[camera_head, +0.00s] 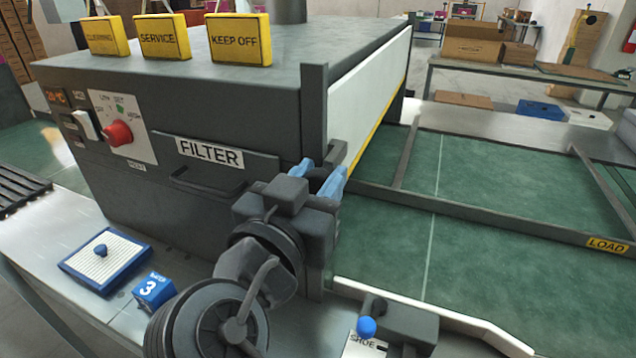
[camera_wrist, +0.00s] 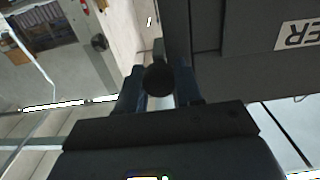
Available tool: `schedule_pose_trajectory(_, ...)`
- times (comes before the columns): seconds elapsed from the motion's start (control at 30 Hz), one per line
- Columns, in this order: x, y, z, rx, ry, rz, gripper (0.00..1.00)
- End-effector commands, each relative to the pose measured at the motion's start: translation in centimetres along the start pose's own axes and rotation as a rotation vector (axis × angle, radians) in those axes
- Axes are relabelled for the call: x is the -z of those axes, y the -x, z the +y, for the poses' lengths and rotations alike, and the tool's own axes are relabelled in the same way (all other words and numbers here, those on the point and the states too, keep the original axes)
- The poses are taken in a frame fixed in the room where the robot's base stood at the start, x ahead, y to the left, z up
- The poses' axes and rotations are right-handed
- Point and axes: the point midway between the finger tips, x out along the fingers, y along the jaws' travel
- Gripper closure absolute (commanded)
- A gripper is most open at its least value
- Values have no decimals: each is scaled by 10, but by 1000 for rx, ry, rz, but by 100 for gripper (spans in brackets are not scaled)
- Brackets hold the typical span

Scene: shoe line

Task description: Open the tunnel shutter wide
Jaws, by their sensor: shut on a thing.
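The tunnel is a large dark grey box (camera_head: 200,95). Its shutter, a white panel (camera_head: 368,95) with a yellow stripe along its lower edge, covers much of the right end face. A dark post (camera_head: 314,115) stands at the near side of the shutter. My gripper (camera_head: 329,175), with blue fingers, is at the shutter's near lower corner. In the wrist view my gripper (camera_wrist: 159,92) is shut on a dark round knob (camera_wrist: 158,78). My gripper and wrist hide the knob's attachment in the head view.
The front panel has a FILTER drawer handle (camera_head: 208,190) and a red knob (camera_head: 117,133). A blue-rimmed pad (camera_head: 103,264) and blue cube (camera_head: 153,290) sit on the front ledge.

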Motion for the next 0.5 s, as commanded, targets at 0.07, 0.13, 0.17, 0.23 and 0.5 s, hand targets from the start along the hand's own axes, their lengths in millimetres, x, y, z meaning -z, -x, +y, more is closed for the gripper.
schedule_pose_trajectory(0.07, 0, 0, 0, -1, -1, 2, 100)
schedule_pose_trajectory(0.13, 0, 0, 0, -1, -1, 1, 100)
schedule_pose_trajectory(0.17, 0, 0, 0, -1, -1, 1, 62)
schedule_pose_trajectory(0.23, 0, 0, 0, -1, -1, 1, 55)
schedule_pose_trajectory(0.5, 0, 0, 0, 0, 0, 0, 40)
